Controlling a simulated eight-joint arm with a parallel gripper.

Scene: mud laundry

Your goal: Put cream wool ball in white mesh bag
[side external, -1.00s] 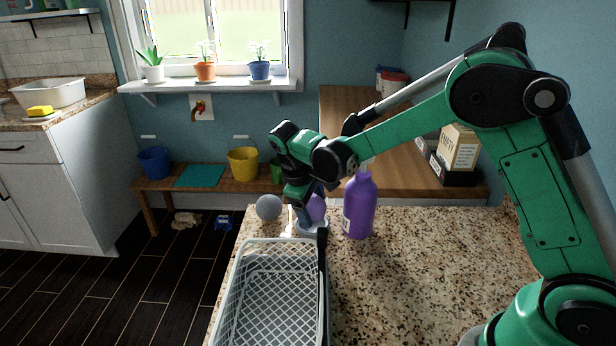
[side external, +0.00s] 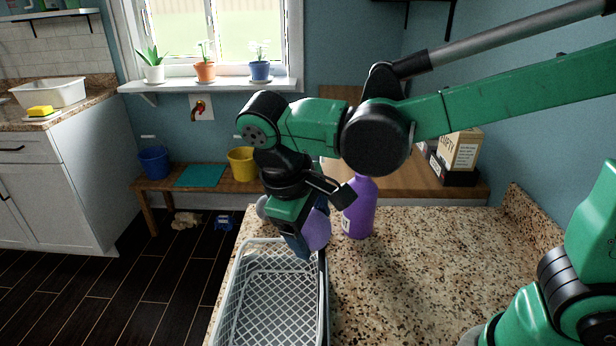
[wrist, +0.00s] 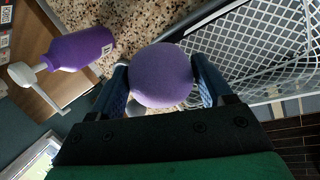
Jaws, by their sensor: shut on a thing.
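My gripper (side external: 303,243) is shut on a purple ball (side external: 317,230) and holds it up near the far right edge of the mesh container. In the wrist view the purple ball (wrist: 162,75) sits between the two blue fingers of my gripper (wrist: 162,88). White mesh (side external: 275,300), the only match for the white mesh bag, lines a grey-rimmed open basket on the counter; no ball shows inside. A grey ball (side external: 262,207) is partly hidden behind my gripper. I see no clearly cream ball.
A purple bottle (side external: 359,208) stands upright on the speckled counter (side external: 420,270), right of my gripper; it also shows in the wrist view (wrist: 80,48). A wooden bench (side external: 225,186) with buckets stands behind.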

